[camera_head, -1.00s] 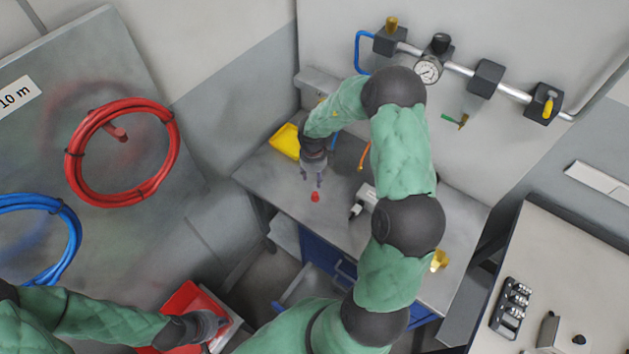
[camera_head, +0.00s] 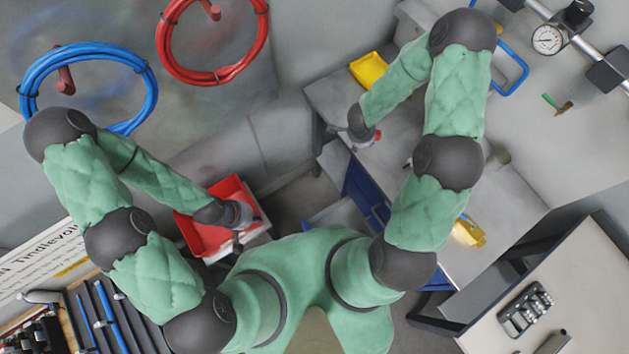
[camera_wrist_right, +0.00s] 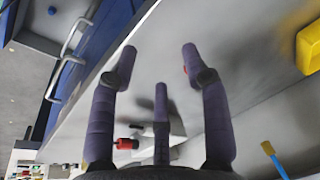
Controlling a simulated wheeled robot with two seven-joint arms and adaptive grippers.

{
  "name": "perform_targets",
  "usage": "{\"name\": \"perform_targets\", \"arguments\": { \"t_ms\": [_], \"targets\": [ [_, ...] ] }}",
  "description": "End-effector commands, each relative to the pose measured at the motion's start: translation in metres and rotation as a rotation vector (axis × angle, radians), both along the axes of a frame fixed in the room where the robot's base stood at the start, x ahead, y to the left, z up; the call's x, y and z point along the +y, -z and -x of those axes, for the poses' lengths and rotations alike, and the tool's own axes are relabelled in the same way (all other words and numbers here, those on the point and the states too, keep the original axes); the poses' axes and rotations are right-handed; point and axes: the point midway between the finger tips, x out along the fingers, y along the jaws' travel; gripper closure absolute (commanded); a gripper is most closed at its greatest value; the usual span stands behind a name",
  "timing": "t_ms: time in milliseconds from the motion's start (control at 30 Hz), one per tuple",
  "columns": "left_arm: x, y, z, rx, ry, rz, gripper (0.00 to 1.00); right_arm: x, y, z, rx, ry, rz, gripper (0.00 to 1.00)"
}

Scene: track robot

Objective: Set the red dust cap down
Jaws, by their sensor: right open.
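My right gripper (camera_head: 360,143) is over the grey workbench (camera_head: 325,95). In the right wrist view its fingers (camera_wrist_right: 158,58) are spread, with nothing visible between them. A small red spot, probably the red dust cap (camera_wrist_right: 186,70), peeks out beside the right-hand finger, which mostly hides it; I cannot tell if they touch. A red spot also shows beside the gripper in the head view. Another red piece with a dark part (camera_wrist_right: 127,143) shows low in the wrist view. My left gripper (camera_head: 240,238) is over the red bin (camera_head: 230,188); its fingers are too unclear to judge.
A yellow bin (camera_head: 369,69) stands at the bench's back left. A yellow object (camera_head: 467,231) lies near its right end. Blue drawers (camera_head: 366,193) are under the front edge. A pipe with a gauge (camera_head: 547,40) runs along the wall. Bare bench lies between the fingers.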

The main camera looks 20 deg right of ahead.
Motion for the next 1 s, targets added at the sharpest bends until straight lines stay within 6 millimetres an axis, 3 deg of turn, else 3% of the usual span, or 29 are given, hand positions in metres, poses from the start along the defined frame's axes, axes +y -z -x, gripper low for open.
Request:
{"name": "perform_targets", "arguments": {
  "t_ms": [267, 400, 600, 800, 1000],
  "targets": [
    [0.000, 0.000, 0.000, 0.000, 0.000, 0.000, 1.00, 0.087, 0.029, 0.036, 0.015, -0.585, -0.090, 0.52],
    [0.000, 0.000, 0.000, 0.000, 0.000, 0.000, 1.00, 0.134, 0.036, 0.067, 0.017, -0.870, -0.168, 0.52],
    [0.000, 0.000, 0.000, 0.000, 0.000, 0.000, 1.00, 0.184, 0.036, 0.114, 0.010, -1.188, -0.281, 0.52],
    [0.000, 0.000, 0.000, 0.000, 0.000, 0.000, 1.00, 0.204, 0.034, 0.137, 0.003, -1.326, -0.336, 0.52],
    [0.000, 0.000, 0.000, 0.000, 0.000, 0.000, 1.00, 0.206, 0.033, 0.139, 0.001, -1.337, -0.341, 0.52]
  ]
}}
